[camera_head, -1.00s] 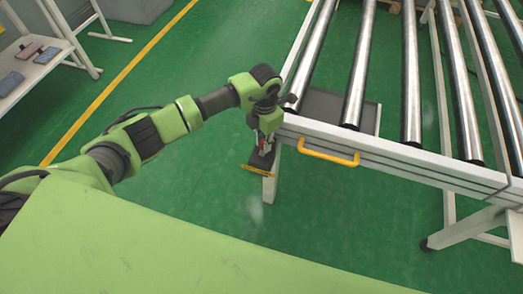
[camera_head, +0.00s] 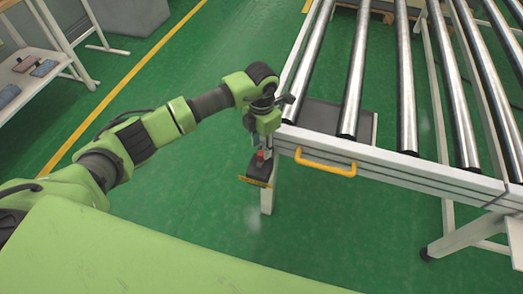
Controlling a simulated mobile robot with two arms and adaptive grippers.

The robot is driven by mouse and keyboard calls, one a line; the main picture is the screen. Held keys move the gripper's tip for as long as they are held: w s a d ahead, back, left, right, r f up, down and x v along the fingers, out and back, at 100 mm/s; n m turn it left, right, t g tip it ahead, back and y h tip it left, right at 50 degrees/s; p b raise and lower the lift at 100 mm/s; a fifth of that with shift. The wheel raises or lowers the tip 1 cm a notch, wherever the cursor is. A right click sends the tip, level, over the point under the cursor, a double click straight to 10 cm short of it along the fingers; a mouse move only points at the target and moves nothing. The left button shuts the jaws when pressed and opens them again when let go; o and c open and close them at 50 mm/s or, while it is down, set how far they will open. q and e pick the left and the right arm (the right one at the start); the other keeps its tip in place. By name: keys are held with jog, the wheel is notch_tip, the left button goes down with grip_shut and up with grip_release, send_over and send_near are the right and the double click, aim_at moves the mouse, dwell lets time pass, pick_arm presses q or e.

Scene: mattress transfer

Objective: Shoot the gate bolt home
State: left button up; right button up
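The gate is the white end rail (camera_head: 400,172) of the roller table, with a yellow handle (camera_head: 325,162) on its front. At its left end a dark bracket (camera_head: 258,170) with a yellow-and-black striped edge sticks out beside the table leg. A small red part (camera_head: 260,156), apparently the bolt's knob, shows above this bracket. My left gripper (camera_head: 264,143) points down at the corner, just above the red part. Its fingers are small and partly hidden, so I cannot tell whether they are open or touch the red part. My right gripper is out of view.
Steel rollers (camera_head: 352,80) run back from the rail. A dark plate (camera_head: 322,116) lies beneath them. A white side table (camera_head: 28,75) with small flat items stands at the upper left. The green floor (camera_head: 180,210) is clear left of the roller table.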

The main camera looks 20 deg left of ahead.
aim_at(261, 151)
pick_arm(q)
notch_tip(261, 151, up, 8)
jog(key=shift+r, duration=0.2)
dwell(0.4)
